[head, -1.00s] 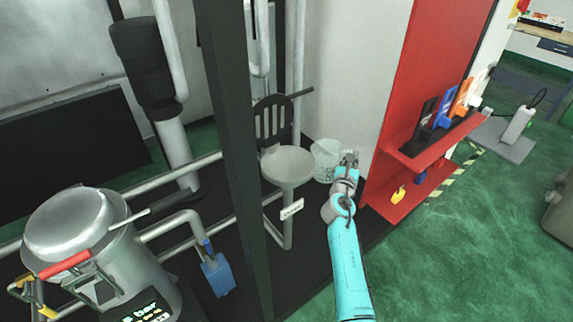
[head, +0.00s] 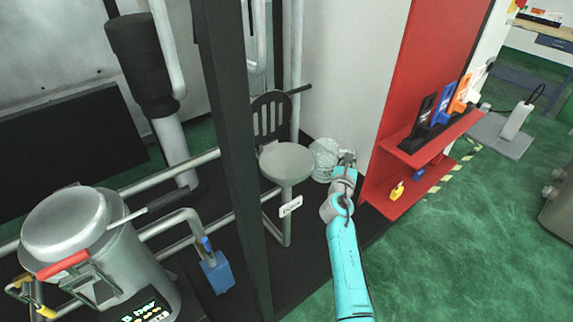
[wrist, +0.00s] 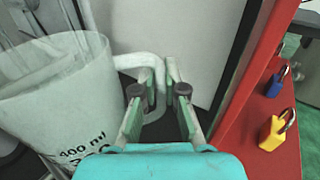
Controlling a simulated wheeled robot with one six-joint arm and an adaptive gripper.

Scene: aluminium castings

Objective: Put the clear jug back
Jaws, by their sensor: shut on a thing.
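The clear jug (head: 323,158) is a translucent, tapered vessel with dark "ml" print. In the wrist view the jug (wrist: 60,100) fills the left side, and its pale handle reaches right between my fingers. My gripper (wrist: 160,92) is shut on that handle. In the head view my gripper (head: 347,160) is at the jug's right side. The jug is right of a round grey plate (head: 285,162) on a post, in front of a pale wall. The jug's base is hidden in the wrist view, and I cannot tell what is under it.
A red panel with shelves (head: 405,200) stands close on the right, holding padlocks, including a yellow one (head: 397,191). A dark upright post (head: 232,150) and a steel vessel (head: 75,235) are on the left. Green floor (head: 480,240) is open at right.

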